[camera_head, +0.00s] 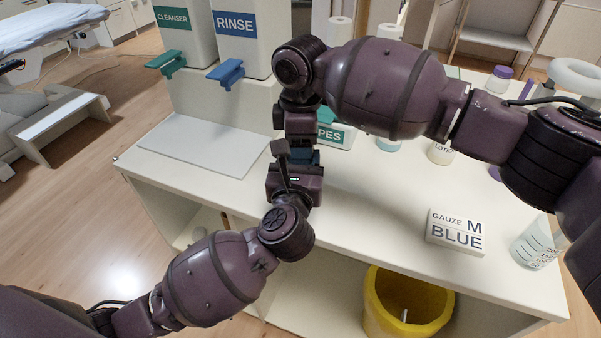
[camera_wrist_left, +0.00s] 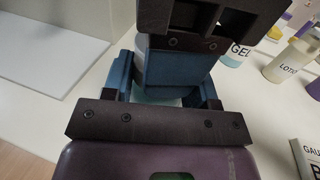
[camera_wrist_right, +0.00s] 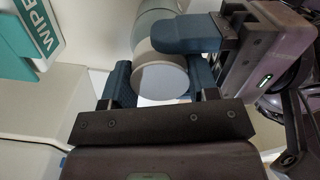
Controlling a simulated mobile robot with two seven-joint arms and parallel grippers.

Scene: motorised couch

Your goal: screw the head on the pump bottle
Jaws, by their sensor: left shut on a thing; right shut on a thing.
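My left gripper (camera_wrist_left: 166,96) is shut on the pump bottle; only a pale sliver of the bottle (camera_wrist_left: 160,98) shows between its blue fingers. My right gripper (camera_wrist_right: 160,84) comes from above and is shut on a pale grey, round-ended part (camera_wrist_right: 160,78), which appears to be the pump head. In the right wrist view, the bottle's pale green body (camera_wrist_right: 153,18) lines up with this part, and a left blue finger is beside it. Whether threads are engaged is hidden. In the head view, both grippers meet over the counter and their fingers hide the bottle and head.
A white counter (camera_head: 370,215) lies below my arms. A wipes box (camera_head: 338,136) stands just behind the grippers. Cleanser (camera_head: 173,20) and rinse (camera_head: 236,24) dispensers, a flat white board (camera_head: 205,146), a gauze box (camera_head: 456,232) and a beaker (camera_head: 537,245) surround them. A yellow bin (camera_head: 408,300) is below.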

